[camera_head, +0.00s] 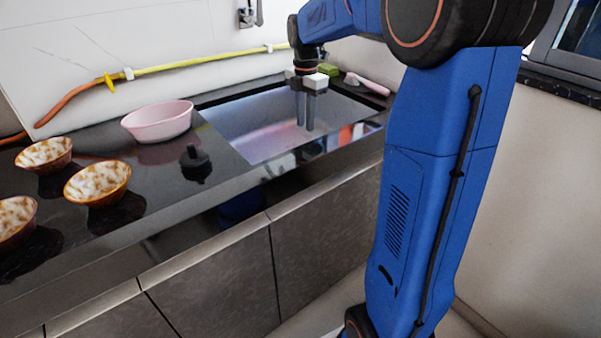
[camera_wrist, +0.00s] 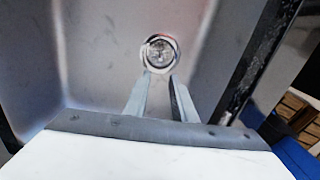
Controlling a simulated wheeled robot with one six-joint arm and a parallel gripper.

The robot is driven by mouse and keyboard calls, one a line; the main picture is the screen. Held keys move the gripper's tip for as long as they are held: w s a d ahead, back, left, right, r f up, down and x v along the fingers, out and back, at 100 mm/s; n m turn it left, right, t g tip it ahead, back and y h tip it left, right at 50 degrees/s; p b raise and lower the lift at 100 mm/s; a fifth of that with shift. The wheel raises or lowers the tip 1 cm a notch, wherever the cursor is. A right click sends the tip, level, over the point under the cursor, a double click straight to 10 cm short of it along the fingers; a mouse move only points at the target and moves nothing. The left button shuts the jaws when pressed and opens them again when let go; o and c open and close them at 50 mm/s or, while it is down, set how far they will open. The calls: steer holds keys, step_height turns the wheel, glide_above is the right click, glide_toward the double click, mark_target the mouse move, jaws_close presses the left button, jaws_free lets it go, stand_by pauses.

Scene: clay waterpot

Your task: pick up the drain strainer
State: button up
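The drain strainer (camera_wrist: 159,53) shows in the wrist view as a round, light metallic piece in the drain ring on the sink floor. Fine detail on it is blurred. I cannot make it out in the head view. My gripper (camera_head: 305,127) points down into the sink (camera_head: 245,112) in the head view. Its two fingers are apart with a gap between them, and nothing shows in the gap. In the wrist view my gripper (camera_wrist: 163,78) has its fingertips just below the strainer in the picture. I cannot tell the remaining height, but no grip on it shows.
A pink basin (camera_head: 158,122), a black stopper-like object (camera_head: 195,160) and several brown-and-white bowls (camera_head: 98,184) stand on the dark counter left of the sink. A green sponge (camera_head: 328,70) and a pink-handled item (camera_head: 368,84) lie behind it. Sink walls surround my gripper.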

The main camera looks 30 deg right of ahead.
step_height(320, 180, down, 11)
steer(key=shift+f, duration=0.2)
steer(key=shift+d+f, duration=0.2)
steer(key=shift+f, duration=2.8)
steer(key=shift+c, duration=0.4)
jaws_close()
